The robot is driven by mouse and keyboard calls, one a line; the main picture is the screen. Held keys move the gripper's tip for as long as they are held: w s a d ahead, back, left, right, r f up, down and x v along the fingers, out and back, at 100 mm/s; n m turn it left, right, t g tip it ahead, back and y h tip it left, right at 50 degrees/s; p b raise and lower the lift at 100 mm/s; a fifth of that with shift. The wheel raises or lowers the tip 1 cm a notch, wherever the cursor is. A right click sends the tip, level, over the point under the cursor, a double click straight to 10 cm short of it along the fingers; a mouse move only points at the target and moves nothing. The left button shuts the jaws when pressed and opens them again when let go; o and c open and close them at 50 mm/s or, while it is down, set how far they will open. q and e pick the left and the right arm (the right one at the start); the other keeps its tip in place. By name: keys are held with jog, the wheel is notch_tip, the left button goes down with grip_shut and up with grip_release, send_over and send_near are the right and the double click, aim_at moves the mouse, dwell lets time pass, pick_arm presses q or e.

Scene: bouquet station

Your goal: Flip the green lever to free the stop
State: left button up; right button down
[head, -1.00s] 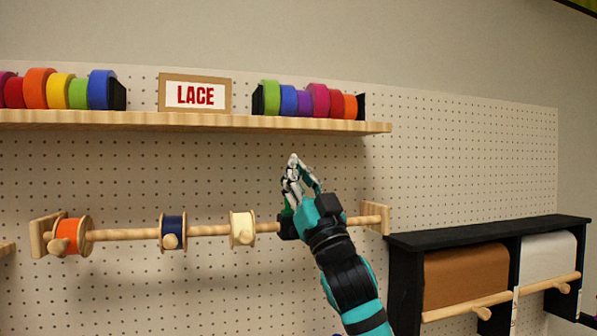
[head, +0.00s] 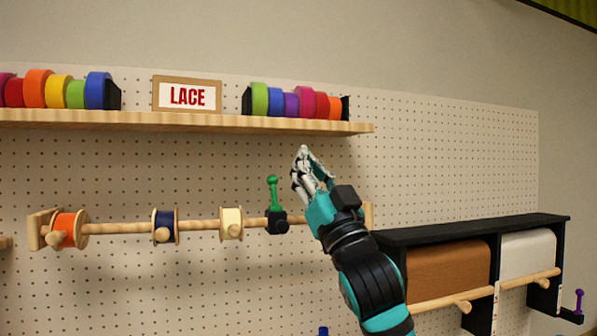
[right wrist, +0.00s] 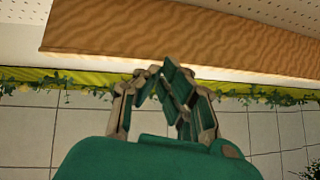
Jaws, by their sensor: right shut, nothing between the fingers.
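The green lever (head: 273,192) stands upright, its round knob on top, on a black block, the stop (head: 278,222). The stop sits on the wooden rod (head: 195,226), just right of the cream spool (head: 231,223). My right gripper (head: 304,151) is up and to the right of the lever, apart from it in the picture. Its fingers are shut and empty, pointing up toward the shelf. The right wrist view shows the fingertips (right wrist: 160,72) together with nothing between them. The lever is not seen in that view. My left gripper is not in view.
A wooden shelf (head: 190,122) with colored rolls and a LACE sign (head: 187,95) runs above the rod. A navy spool (head: 165,226) and an orange spool (head: 67,229) are further left. A black paper-roll rack (head: 470,231) stands at lower right.

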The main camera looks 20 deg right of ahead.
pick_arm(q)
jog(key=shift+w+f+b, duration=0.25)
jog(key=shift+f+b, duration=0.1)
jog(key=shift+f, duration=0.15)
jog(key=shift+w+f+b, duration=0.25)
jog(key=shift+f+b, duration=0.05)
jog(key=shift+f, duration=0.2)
pick_arm(e)
jog(key=s, duration=0.4)
jog(key=shift+s+d+f, duration=0.25)
jog(key=shift+s+d, duration=0.05)
jog(key=shift+d, duration=0.1)
jog(key=shift+s, duration=0.1)
